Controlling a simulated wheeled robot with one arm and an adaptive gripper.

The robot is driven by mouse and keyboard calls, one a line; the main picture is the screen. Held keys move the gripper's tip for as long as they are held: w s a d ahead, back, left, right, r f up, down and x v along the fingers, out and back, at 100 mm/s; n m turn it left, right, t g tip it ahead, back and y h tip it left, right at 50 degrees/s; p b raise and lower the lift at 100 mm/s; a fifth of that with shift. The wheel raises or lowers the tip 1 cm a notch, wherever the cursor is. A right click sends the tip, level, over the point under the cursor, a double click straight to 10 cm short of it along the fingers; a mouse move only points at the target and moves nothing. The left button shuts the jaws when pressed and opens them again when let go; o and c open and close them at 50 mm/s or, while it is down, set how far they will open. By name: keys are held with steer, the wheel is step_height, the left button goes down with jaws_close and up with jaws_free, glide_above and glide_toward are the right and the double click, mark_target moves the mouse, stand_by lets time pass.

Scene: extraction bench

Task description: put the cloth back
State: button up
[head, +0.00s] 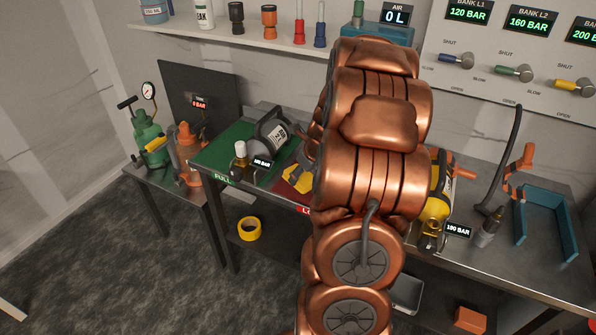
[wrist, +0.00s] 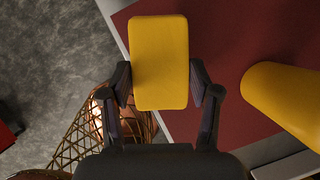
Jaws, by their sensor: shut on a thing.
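In the wrist view a yellow, flat, rounded rectangular piece, which I take to be the cloth (wrist: 160,50), sits between the two dark fingers of my gripper (wrist: 160,84). The fingers are shut on its sides. Behind it is a dark red mat (wrist: 225,35) near the bench edge; I cannot tell whether the cloth touches the mat. In the head view my copper arm hides the gripper and much of the mat. A yellow patch (head: 297,179) shows left of the arm and may be the cloth.
A yellow cylinder (wrist: 285,98) lies close right of my gripper. A grey cylinder (head: 270,137) lies on the green mat (head: 221,153) to the left. A blue tray (head: 547,222) and a grey hose (head: 507,150) are at the right. Yellow tape (head: 249,229) lies below the bench.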

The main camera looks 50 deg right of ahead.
steer(key=w, duration=0.1)
steer(key=w+d, duration=0.1)
steer(key=w, duration=0.1)
steer(key=w+d+p, duration=0.1)
steer(key=shift+w+d+f, duration=0.15)
steer(key=shift+d+f, duration=0.05)
steer(key=shift+d, duration=0.05)
steer(key=shift+f+p, duration=0.5)
steer(key=shift+f, duration=1.25)
steer(key=shift+f, duration=0.1)
steer(key=o, duration=1.2)
